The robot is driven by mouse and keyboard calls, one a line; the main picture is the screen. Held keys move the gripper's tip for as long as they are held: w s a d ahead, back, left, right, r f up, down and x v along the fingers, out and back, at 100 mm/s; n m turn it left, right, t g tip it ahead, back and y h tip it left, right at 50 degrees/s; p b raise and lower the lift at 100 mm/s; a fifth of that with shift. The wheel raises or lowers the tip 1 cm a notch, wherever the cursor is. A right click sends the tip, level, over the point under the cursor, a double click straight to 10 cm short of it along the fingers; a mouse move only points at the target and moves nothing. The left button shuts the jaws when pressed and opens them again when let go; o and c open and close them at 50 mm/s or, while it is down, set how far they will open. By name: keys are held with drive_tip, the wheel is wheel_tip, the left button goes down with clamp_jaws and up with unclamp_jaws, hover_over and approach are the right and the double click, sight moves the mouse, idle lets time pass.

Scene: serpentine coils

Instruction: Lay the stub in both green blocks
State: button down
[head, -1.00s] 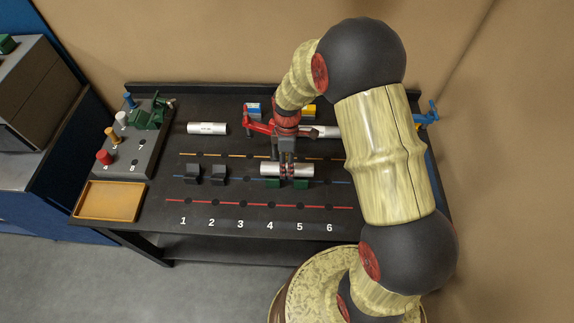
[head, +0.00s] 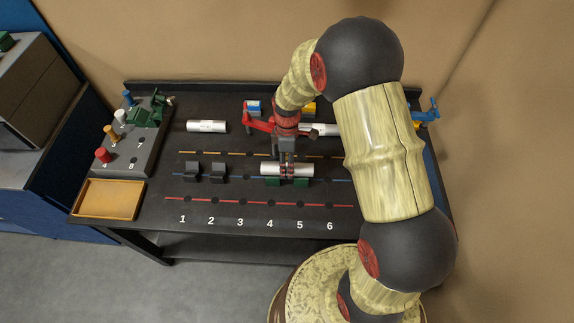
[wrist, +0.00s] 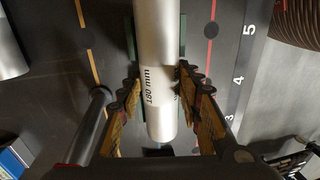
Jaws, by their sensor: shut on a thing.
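The stub (head: 270,168) is a silver-white tube, marked "180 mm" in the wrist view (wrist: 155,60). It lies across the two green blocks, left (head: 272,182) and right (head: 300,182), near columns 4 and 5 on the blue line. Green edges show on both sides of the tube in the wrist view (wrist: 183,38). I cannot tell whether it rests fully in both blocks. My gripper (head: 287,168) is shut around the tube from above; its fingers (wrist: 158,97) press both sides.
Two black blocks (head: 192,172) (head: 218,172) stand to the left on the same line. Other tubes (head: 206,126) (head: 320,130) lie behind. A grey peg stand (head: 140,150) and an orange tray (head: 108,200) are at the left. The front strip with the numbers is clear.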

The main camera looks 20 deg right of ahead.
drive_tip(key=c, duration=1.2)
unclamp_jaws()
drive_tip(key=shift+c, duration=0.2)
drive_tip(key=shift+o, duration=0.4)
wheel_tip(320, 180, up, 12)
drive_tip(key=w, duration=0.1)
drive_tip(key=shift+w+d, duration=0.35)
